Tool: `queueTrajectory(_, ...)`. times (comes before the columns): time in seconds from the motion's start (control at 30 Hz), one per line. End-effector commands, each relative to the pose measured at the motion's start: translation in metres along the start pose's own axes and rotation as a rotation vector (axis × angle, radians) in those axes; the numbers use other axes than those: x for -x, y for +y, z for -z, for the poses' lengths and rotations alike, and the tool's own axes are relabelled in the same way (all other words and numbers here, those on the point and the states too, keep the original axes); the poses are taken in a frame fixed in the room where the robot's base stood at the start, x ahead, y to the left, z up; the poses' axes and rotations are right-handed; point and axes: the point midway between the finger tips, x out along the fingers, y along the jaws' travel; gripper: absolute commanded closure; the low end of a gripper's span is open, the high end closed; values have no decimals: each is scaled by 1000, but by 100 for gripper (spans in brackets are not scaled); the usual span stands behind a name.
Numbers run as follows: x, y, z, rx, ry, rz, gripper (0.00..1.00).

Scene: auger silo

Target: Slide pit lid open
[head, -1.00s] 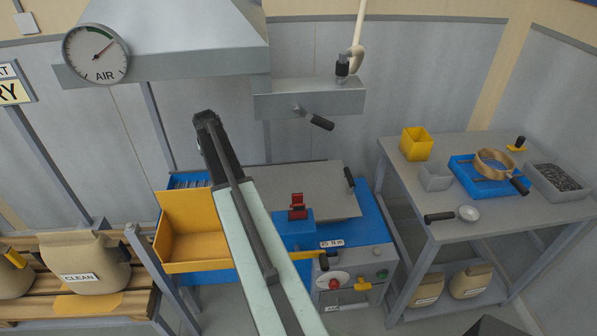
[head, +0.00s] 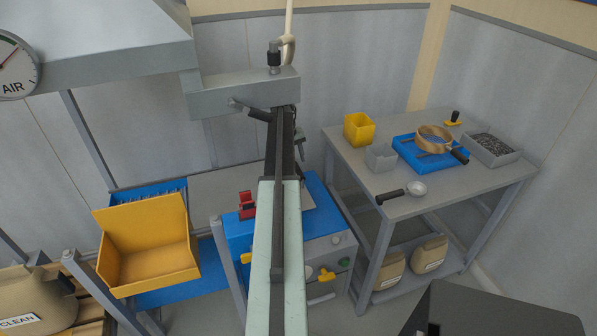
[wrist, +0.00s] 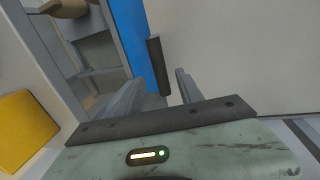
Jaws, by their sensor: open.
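The pit lid is a flat grey plate (head: 225,182) on top of a blue machine (head: 240,232). My arm covers its middle in the head view. In the wrist view the lid (wrist: 240,50) fills the right side, and its black bar handle (wrist: 158,62) stands near its edge, beside a blue strip of the machine. My gripper (wrist: 160,80) is open, with one finger on each side of the handle in the picture. I cannot tell whether either finger touches it. In the head view my arm hides most of the handle area.
A grey box (head: 240,95) with a black-handled lever overhangs the lid's rear. A red clamp-like part (head: 247,204) sits on the machine near the lid. A yellow bin (head: 145,250) stands left. A grey bench (head: 440,190) with trays and a scoop stands right.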

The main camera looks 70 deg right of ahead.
Motion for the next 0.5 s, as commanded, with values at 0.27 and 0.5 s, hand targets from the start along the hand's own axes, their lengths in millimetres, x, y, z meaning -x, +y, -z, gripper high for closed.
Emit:
queueTrajectory(0.27, -51, -1, 0, -2, 0, 0, 56)
queueTrajectory(0.5, -50, 1, 0, -2, 1, 0, 56)
